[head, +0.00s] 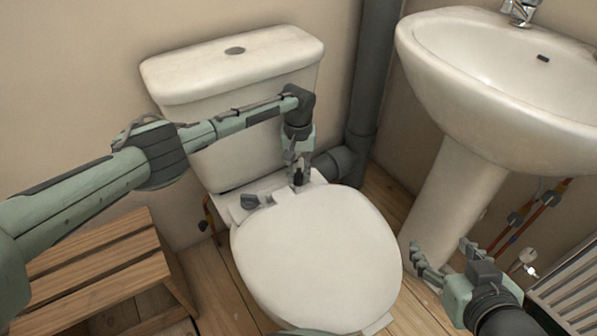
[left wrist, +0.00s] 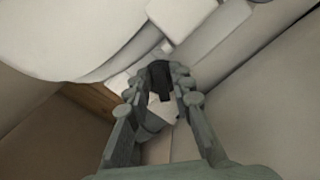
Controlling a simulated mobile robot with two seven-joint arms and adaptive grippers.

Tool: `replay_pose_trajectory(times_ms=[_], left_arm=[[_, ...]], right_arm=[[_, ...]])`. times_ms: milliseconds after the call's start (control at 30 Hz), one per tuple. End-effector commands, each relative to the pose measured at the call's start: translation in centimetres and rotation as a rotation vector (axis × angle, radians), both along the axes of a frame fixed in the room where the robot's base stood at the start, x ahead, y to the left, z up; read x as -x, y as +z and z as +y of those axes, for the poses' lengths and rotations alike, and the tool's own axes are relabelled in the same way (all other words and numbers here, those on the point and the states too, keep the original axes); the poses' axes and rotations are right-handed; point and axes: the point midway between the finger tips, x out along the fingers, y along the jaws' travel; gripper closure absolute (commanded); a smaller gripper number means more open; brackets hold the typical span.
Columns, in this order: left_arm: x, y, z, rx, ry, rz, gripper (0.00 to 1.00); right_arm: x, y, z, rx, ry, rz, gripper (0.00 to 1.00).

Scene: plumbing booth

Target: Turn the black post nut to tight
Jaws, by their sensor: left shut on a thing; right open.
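My left gripper (head: 298,172) reaches down behind the toilet seat, at the right rear of the bowl. It is shut on the black post nut (head: 298,178), which shows between its fingers. In the left wrist view, the black nut (left wrist: 160,78) sits between the fingertips of my left gripper (left wrist: 160,88); its lower part is partly hidden. My right gripper (head: 441,248) is open and empty, low in front of the basin pedestal.
The closed toilet lid (head: 315,255) lies just in front of the nut, with the cistern (head: 235,70) behind. A dark grey fitting (head: 249,201) sits at the left rear of the seat. A wooden step (head: 100,265), the basin (head: 510,80) and a radiator (head: 570,300) stand around.

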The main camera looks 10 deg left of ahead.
Motion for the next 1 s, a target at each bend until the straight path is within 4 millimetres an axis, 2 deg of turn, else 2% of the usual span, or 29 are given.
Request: replay_pose_trajectory(times_ms=[233, 500, 1000], left_arm=[[0.1, 0.1, 0.0, 0.000, -0.053, 0.002, 1.00], [0.1, 0.0, 0.2, 0.000, -0.176, 0.002, 1.00], [0.0, -0.1, 0.3, -0.001, -0.190, 0.001, 1.00]], right_arm=[[1.5, -1.8, -2.0, 0.047, -0.034, 0.116, 0.35], [4.4, -4.2, -4.9, 0.109, -0.090, 0.298, 0.35], [4.6, -4.4, -5.0, 0.112, -0.093, 0.309, 0.35]])
